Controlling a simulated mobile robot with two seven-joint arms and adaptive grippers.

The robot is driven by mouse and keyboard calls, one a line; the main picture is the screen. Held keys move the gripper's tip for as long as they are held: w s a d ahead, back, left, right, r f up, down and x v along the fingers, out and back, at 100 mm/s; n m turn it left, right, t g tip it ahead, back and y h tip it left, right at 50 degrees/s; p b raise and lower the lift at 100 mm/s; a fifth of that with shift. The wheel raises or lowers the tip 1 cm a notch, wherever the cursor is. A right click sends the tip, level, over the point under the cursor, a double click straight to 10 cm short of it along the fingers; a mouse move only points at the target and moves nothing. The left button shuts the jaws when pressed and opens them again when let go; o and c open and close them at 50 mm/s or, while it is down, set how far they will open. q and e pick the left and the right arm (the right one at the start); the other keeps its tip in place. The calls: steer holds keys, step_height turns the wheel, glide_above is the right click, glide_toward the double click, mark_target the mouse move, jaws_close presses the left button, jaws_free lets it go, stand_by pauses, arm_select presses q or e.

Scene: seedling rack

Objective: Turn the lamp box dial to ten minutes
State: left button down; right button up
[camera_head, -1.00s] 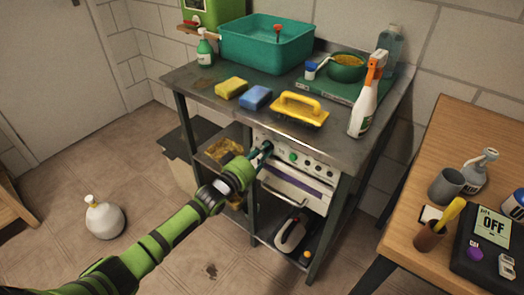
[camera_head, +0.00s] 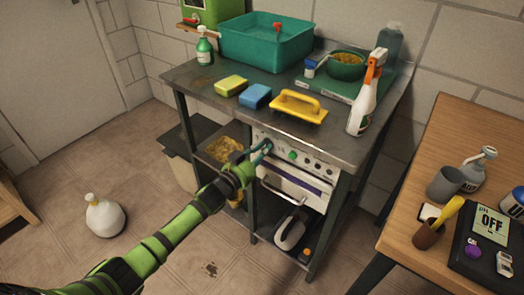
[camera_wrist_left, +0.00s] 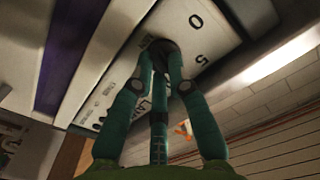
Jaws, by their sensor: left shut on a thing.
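The lamp box (camera_head: 318,172) is a white-fronted unit under the metal bench, with a green button (camera_head: 292,156) and several small knobs on its panel. My left gripper (camera_head: 266,147) reaches its panel at the left end. In the left wrist view, my left gripper (camera_wrist_left: 166,62) has its teal fingers closed around a dark dial (camera_wrist_left: 163,47) on a pale plate. The marks "0" and "5" show on the plate beside the dial. The fingers hide most of the dial, and I cannot read its pointer. My right gripper is not in view.
A wooden table (camera_head: 420,190) stands at the right. A white jug (camera_head: 104,216) stands on the open floor at left.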

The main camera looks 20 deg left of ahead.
arm_select(q)
steer(key=shift+m, duration=0.6)
steer(key=c, duration=1.2)
jaws_free()
steer(key=v, duration=1.2)
